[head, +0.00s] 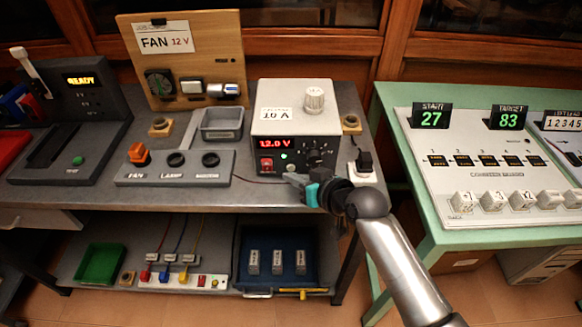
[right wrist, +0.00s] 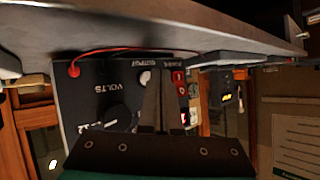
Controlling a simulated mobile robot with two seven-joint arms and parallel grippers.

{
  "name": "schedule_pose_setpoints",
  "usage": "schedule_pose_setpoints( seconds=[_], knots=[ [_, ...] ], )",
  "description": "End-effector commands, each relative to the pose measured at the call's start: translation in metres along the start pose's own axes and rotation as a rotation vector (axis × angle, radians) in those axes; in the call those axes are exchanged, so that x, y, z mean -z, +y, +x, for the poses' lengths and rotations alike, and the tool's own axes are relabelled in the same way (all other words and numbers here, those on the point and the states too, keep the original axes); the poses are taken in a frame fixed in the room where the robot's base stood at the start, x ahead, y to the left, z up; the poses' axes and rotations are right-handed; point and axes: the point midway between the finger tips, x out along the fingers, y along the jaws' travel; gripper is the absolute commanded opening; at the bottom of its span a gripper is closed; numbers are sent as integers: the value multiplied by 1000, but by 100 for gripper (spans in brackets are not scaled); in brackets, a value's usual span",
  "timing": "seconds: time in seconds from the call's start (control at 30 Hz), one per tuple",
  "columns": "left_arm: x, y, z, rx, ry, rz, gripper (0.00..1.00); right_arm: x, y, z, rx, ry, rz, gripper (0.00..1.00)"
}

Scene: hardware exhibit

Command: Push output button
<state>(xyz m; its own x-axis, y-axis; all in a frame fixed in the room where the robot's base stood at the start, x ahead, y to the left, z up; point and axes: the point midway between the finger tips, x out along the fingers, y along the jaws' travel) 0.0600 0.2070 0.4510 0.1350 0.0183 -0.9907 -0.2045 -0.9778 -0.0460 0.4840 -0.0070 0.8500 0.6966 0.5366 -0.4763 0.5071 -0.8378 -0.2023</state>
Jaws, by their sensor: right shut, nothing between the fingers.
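The power supply (head: 293,122) stands on the grey bench, its red display reading 12.0 V. Its front carries a red power switch (head: 266,165), a small green light (head: 283,156) and a large dark knob. In the right wrist view, the picture is upside down, and a pale round button (right wrist: 145,77) sits by the OUTPUT label, partly behind a finger. My right gripper (head: 292,179) is shut and empty, low in front of the panel. Its fingers also show in the right wrist view (right wrist: 163,88). Whether a fingertip touches the button, I cannot tell. My left gripper is out of view.
A red wire (right wrist: 105,53) runs near the panel.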

Motion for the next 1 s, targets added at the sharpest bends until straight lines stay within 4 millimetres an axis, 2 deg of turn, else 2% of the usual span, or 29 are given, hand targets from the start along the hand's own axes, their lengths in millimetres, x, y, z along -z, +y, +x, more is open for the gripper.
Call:
schedule_pose_setpoints(
  seconds=[0.17,0.63,1.0],
  knots=[
    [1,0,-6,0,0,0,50,-2,-3,-5,0,-2,0,0],
    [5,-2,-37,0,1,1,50,-25,-27,-38,0,-2,0,0],
    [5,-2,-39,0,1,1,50,-31,-30,-42,0,0,-1,0]
  ],
)
